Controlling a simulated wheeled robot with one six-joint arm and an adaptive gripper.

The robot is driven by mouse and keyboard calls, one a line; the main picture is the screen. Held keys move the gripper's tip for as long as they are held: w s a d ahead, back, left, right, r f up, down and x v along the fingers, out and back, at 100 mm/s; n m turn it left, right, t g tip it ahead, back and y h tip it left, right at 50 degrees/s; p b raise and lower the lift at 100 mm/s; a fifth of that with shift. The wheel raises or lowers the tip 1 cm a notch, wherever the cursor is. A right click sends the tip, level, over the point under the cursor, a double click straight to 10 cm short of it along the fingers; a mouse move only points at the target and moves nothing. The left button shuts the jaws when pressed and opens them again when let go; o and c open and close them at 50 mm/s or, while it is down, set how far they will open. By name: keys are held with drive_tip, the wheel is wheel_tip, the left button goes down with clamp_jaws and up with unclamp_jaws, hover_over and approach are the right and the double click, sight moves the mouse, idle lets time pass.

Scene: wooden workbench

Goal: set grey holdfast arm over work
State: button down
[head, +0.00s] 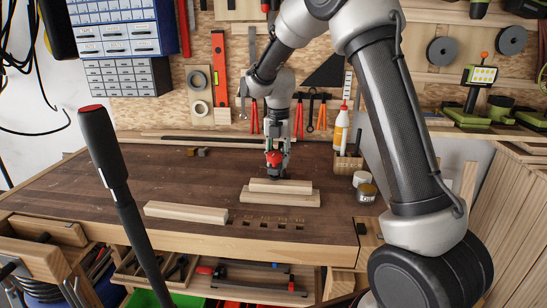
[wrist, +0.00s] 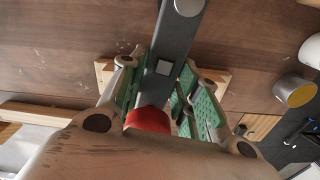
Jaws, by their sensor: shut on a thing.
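The holdfast shows in the wrist view as a grey arm (wrist: 181,35) with a red part (wrist: 148,119) at its lower end. My gripper (wrist: 160,92) is shut on it, with green pads on both sides. In the head view my gripper (head: 277,152) points down just above the stacked pale boards, and the red part (head: 274,159) shows between its fingers. The work looks like the upper board (head: 281,186) lying on a longer lower board (head: 280,199). In the wrist view the grey arm passes across the pale wood (wrist: 105,72); I cannot tell whether they touch.
Another pale board (head: 186,212) lies at the front left, beside a row of square holes in the bench (head: 130,180). A glue bottle (head: 341,130), a small tin (head: 367,193) and a white jar stand to the right. The bench left of the boards is mostly clear.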

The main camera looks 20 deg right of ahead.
drive_tip(key=shift+s+d+n, duration=0.25)
drive_tip(key=shift+d+n, duration=0.3)
drive_tip(key=shift+n, duration=0.45)
drive_tip(key=shift+d, duration=0.1)
drive_tip(key=c, duration=1)
unclamp_jaws()
drive_tip(key=shift+c, duration=0.2)
drive_tip(key=shift+r, duration=0.15)
wheel_tip(320, 180, up, 12)
